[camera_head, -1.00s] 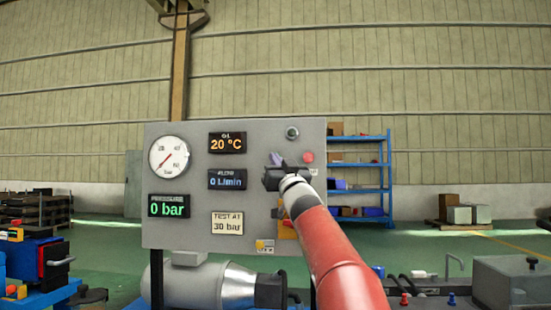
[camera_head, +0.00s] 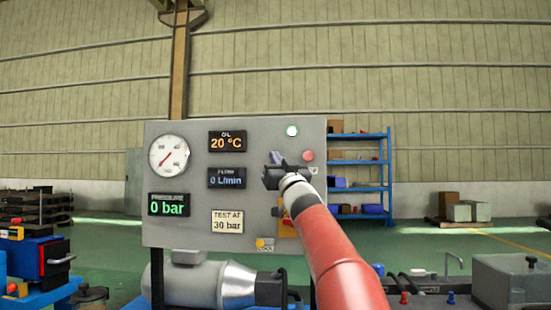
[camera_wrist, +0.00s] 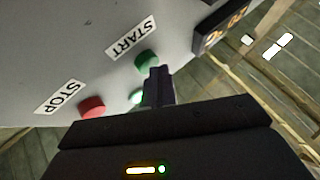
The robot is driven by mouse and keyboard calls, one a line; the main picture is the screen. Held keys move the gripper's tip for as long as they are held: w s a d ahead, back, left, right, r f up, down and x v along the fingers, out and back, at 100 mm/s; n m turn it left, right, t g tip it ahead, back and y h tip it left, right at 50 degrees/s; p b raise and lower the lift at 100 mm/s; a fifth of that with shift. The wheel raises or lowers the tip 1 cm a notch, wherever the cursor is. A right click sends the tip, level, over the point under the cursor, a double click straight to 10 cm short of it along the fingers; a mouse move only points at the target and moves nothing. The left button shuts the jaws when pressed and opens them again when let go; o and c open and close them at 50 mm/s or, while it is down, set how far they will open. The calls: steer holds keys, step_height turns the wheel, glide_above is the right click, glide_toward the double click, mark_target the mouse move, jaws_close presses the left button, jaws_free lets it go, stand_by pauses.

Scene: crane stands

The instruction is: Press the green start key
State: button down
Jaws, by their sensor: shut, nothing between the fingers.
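The green start key (camera_wrist: 146,60) shows in the wrist view beside its START label (camera_wrist: 126,38). My gripper (camera_wrist: 158,76) is shut and empty, with its fingertips at the key's edge and overlapping it in the picture. I cannot tell whether they touch it or how far the key is pushed in. In the head view my gripper (camera_head: 277,158) is in front of the grey panel's (camera_head: 200,125) right part and hides the key.
The red stop key (camera_head: 308,156) is close to my gripper on the right, and also shows in the wrist view (camera_wrist: 92,106). The pressure display (camera_head: 168,205) reads 0 bar. A blue shelf (camera_head: 388,165) stands behind the panel.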

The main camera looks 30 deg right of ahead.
steer(key=shift+s+a+b, duration=0.35)
steer(key=shift+s+a, duration=0.05)
steer(key=shift+s, duration=0.25)
steer(key=shift+s+a+b, duration=0.6)
steer(key=shift+s+a, duration=0.1)
steer(key=shift+s, duration=0.35)
steer(key=shift+s+a+b, duration=0.55)
steer(key=shift+s+a, duration=0.15)
steer(key=shift+s, duration=0.3)
